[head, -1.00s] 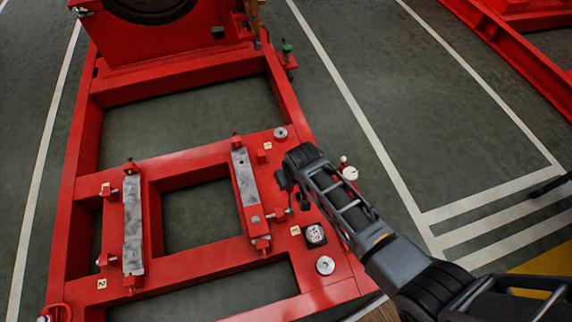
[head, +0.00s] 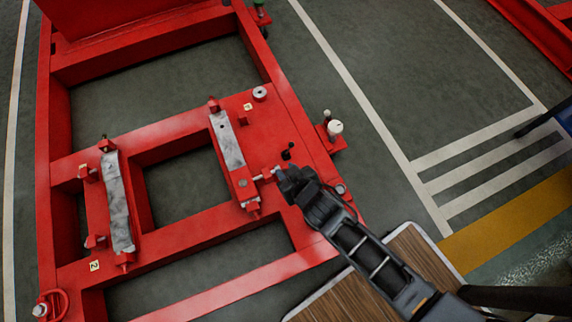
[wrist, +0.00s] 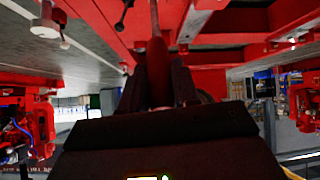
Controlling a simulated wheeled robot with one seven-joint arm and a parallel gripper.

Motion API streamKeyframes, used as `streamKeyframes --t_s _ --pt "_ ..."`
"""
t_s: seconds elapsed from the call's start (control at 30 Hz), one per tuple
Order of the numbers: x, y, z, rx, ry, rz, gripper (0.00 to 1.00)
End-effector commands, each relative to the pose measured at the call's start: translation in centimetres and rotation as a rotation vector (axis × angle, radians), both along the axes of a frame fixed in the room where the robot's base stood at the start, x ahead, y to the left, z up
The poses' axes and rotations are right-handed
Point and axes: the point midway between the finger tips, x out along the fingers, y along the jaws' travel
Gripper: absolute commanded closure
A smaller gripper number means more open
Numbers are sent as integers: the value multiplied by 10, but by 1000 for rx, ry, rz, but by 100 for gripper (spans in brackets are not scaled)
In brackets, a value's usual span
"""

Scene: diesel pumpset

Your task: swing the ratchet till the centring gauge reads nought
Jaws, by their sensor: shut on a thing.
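My gripper (head: 286,182) is at the outer end of the adjusting screw (head: 266,174) beside the right-hand grey rail (head: 228,145). In the wrist view its dark jaws (wrist: 157,92) are shut on a dark red bar (wrist: 156,65), which I take to be the ratchet's handle. The ratchet's head is hidden from the head view by my gripper. The centring gauge's face cannot be seen now, and its reading cannot be told; my gripper and arm cover that part of the red frame (head: 285,268).
A second grey rail (head: 118,205) lies to the left. A small black knob (head: 287,153) stands just beyond my gripper. A white-topped post (head: 334,128) stands on a bracket at the frame's right edge. A wooden-topped surface (head: 415,255) lies under my arm.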

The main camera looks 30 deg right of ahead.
Motion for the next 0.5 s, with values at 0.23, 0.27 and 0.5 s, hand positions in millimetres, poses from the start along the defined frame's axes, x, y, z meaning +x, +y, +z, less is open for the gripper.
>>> streamKeyframes --t_s 0.23,0.27,0.5 --pt "-1 0 -2 -1 -1 0 100" --pt "-1 0 -2 -1 -1 0 100" --pt "-1 0 -2 -1 0 0 58"
